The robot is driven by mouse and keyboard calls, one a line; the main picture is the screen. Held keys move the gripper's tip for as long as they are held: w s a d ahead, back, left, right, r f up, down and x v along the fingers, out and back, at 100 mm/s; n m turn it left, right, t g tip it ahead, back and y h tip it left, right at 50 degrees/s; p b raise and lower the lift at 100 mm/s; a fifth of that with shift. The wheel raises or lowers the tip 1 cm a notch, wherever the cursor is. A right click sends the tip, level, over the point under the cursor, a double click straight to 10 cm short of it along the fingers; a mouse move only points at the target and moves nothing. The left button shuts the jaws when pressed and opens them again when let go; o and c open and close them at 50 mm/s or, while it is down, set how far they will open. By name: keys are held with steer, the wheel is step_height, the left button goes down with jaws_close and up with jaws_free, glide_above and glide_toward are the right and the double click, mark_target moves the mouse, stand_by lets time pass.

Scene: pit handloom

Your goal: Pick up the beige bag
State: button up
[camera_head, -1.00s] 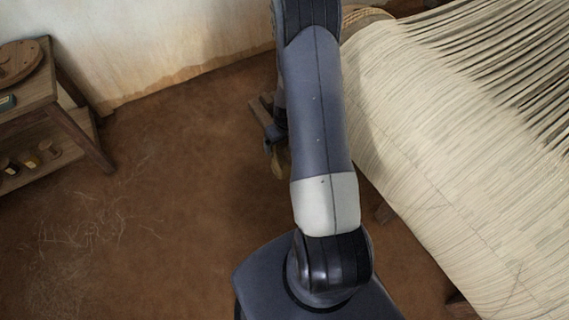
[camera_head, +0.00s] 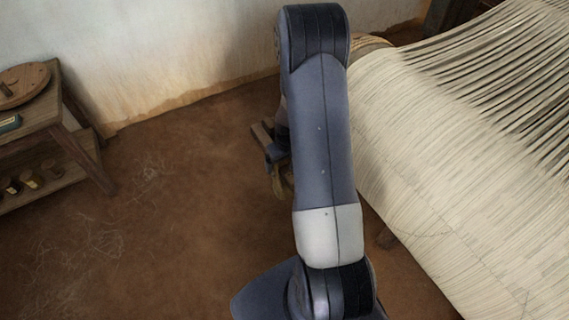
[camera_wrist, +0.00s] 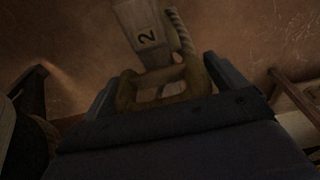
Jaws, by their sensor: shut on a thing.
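My gripper (camera_wrist: 165,88) is seen from behind in the wrist view, with a dark finger on each side of a tan looped piece (camera_wrist: 160,97). It is shut on this piece.
A loom with pale cloth and stretched threads (camera_head: 440,160) fills the right, close to my arm. A wooden table (camera_head: 40,116) with a lower shelf stands at the left. A pale wall (camera_head: 180,50) is at the back. The brown floor (camera_head: 170,240) between is mostly clear.

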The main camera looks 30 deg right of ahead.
steer(key=shift+a+r, duration=0.15)
steer(key=shift+r, duration=0.1)
steer(key=a+b, duration=0.1)
steer(key=a, duration=1.6)
steer(key=shift+s+a, duration=0.25)
steer(key=shift+a, duration=0.15)
